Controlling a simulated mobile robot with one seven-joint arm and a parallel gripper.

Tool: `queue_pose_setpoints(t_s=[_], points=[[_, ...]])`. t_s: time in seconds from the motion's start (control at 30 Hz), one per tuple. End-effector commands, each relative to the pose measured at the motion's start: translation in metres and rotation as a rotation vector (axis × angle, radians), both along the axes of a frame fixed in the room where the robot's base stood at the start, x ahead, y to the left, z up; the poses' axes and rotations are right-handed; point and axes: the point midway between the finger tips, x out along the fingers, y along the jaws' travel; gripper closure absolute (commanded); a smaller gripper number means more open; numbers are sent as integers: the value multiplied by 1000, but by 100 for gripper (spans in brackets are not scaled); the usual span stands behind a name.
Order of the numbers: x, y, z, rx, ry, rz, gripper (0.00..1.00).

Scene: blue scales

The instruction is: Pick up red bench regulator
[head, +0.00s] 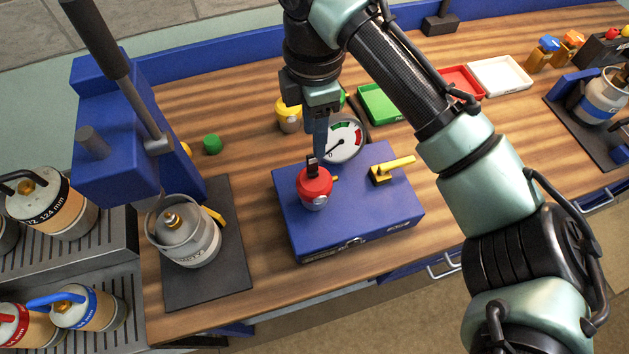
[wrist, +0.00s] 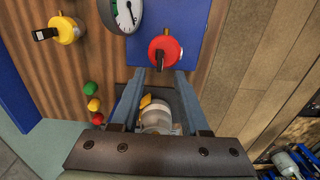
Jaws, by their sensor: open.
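The red bench regulator (head: 315,188) sits on top of the blue box (head: 290,220), with a dark lever on its top. It also shows in the wrist view (wrist: 166,47), just beyond my fingertips, roughly centred between them. My gripper (head: 320,152) points down close above and behind the regulator in the head view. In the wrist view my gripper (wrist: 160,73) is open, its two fingers apart with nothing held between them. I cannot tell whether a finger touches the regulator.
A round gauge (head: 343,140) and a yellow lever valve (head: 392,170) are on the blue box. A yellow regulator (head: 289,115) stands behind it. A gas canister (head: 186,240) stands on a dark mat under a blue press (head: 115,150) at left. Bench is clear between mat and box.

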Motion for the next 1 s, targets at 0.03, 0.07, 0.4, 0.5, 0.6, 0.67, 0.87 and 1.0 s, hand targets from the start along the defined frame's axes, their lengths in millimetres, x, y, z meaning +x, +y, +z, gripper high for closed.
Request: queue_pose_setpoints(t_s=[0.03, 0.07, 0.4, 0.5, 0.6, 0.67, 0.87, 1.0], points=[[0, 0, -5, 1, 0, 0, 55], [0, 0, -7, 1, 0, 0, 55], [-2, 3, -41, 2, 2, 0, 55], [-1, 3, -56, 1, 0, -1, 55], [-1, 3, -63, 1, -2, -1, 55], [-1, 3, -65, 1, -2, -1, 55], [-1, 3, -65, 1, -3, 0, 60], [-1, 3, -65, 2, -3, 0, 86]])
